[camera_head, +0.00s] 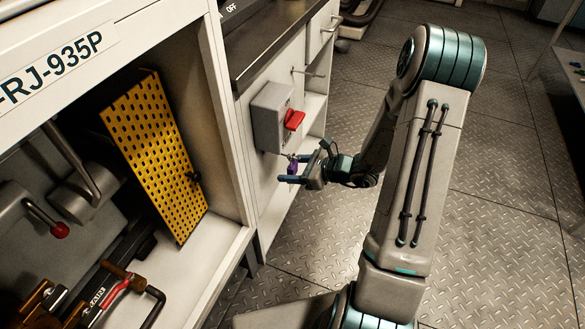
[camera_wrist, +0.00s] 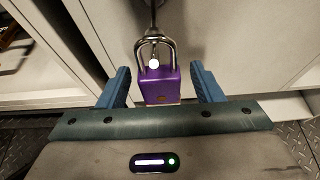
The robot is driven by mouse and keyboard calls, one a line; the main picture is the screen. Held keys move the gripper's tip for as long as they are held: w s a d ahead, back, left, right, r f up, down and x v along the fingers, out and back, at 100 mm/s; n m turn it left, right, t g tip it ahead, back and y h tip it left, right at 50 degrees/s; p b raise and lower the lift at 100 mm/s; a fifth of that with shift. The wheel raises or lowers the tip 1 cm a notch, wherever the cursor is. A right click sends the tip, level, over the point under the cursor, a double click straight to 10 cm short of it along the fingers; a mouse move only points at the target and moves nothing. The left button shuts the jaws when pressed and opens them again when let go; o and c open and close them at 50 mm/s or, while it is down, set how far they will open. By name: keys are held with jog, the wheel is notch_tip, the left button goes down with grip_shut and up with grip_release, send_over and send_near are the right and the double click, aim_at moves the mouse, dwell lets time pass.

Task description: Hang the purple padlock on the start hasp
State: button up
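The purple padlock (camera_wrist: 160,86) is upright in the wrist view, its silver shackle at the top around or against a small metal part, the hasp (camera_wrist: 153,40). I cannot tell for sure whether the shackle passes through it. In the head view the padlock (camera_head: 292,168) shows small, just below the grey switch box (camera_head: 268,112) with its red handle (camera_head: 294,119). My gripper (camera_wrist: 162,80) is open, with one blue finger on each side of the padlock and a visible gap to both. It also shows in the head view (camera_head: 291,175).
A yellow perforated panel (camera_head: 155,150) leans in the open cabinet bay at the left. A metal handle (camera_head: 308,73) sticks out to the upper right of the box. The counter (camera_head: 265,40) lies above. Open metal-plate floor (camera_head: 500,150) lies to the right.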

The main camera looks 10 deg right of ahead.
jog(key=p+v, duration=0.4)
jog(key=v, duration=1)
jog(key=s+a+r+n+g+h+p, duration=0.1)
jog(key=s+a+r+n+g+p, duration=0.25)
jog(key=r, duration=0.35)
jog(key=s+a+r+n+g+h+p, duration=0.1)
jog(key=s+a+r+n+g+p, duration=0.15)
jog(key=r+n+p, duration=0.4)
jog(key=s+a+r+n+g+h+p, duration=0.1)
jog(key=s+a+r+n+g+p, duration=0.2)
jog(key=r, duration=0.6)
jog(key=s+r+n+t+h+p, duration=0.2)
jog(key=r+n+h+p, duration=0.2)
jog(key=r, duration=0.6)
jog(key=s+r+n+t+h+p, duration=0.1)
jog(key=r+n+h+p, duration=0.3)
jog(key=r+n+p, duration=0.4)
notch_tip(320, 180, up, 3)
jog(key=shift+s+a+f+t+p, duration=0.25)
jog(key=shift+s+t+p, duration=0.15)
jog(key=shift+s, duration=0.5)
